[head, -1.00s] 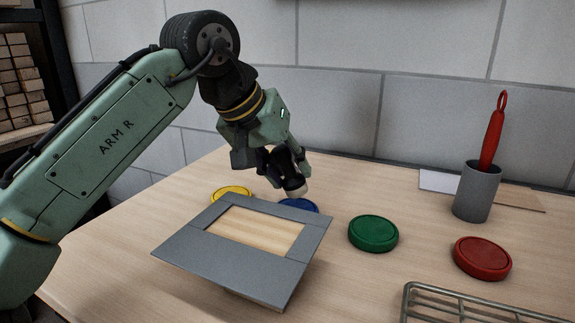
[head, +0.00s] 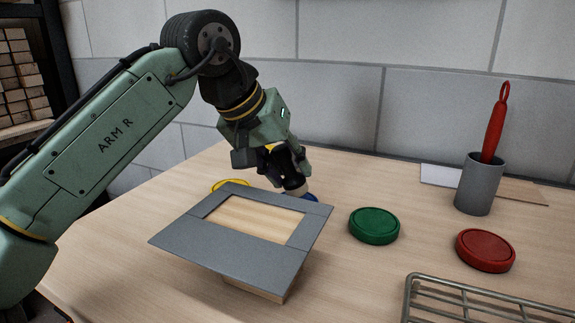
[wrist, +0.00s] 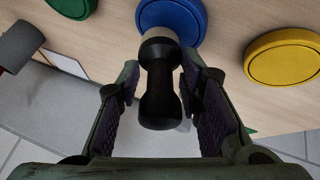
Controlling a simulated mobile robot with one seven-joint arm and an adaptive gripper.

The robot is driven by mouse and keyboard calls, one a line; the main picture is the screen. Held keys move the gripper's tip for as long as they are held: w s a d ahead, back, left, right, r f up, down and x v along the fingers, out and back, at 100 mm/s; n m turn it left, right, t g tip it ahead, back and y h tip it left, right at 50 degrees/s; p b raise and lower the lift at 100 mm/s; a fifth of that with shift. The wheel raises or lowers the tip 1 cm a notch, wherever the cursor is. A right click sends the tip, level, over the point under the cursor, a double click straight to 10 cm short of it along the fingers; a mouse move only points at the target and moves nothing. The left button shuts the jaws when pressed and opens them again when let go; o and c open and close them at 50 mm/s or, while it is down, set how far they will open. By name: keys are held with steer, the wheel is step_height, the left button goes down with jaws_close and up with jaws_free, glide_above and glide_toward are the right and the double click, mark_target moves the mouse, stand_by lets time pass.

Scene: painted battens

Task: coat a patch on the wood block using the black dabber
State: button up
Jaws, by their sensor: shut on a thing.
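My gripper (wrist: 160,82) is shut on the black dabber (wrist: 160,88), seen from above in the wrist view. The dabber's pale pad end (head: 296,190) points down at the blue round pad (wrist: 174,20). It overlaps the blue pad in both views; I cannot tell if they touch. The wood block (head: 258,290) sits under a grey plate (head: 215,247) with a rectangular window. Bare pale wood shows through the window. The plate hides most of the block and part of the blue pad.
A yellow round pad (wrist: 284,60) lies beside the blue one. Green (head: 374,225) and red (head: 486,250) pads lie to the right. A grey cup (head: 478,187) holds a red-handled tool (head: 495,125). A wire rack (head: 480,300) is at front right. A wall stands behind.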

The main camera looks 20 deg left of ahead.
steer(key=shift+f, duration=0.75)
stand_by(1.7)
step_height(320, 180, up, 7)
steer(key=p, duration=0.6)
steer(key=shift+r+p, duration=0.1)
steer(key=shift+p, duration=0.2)
stand_by(0.5)
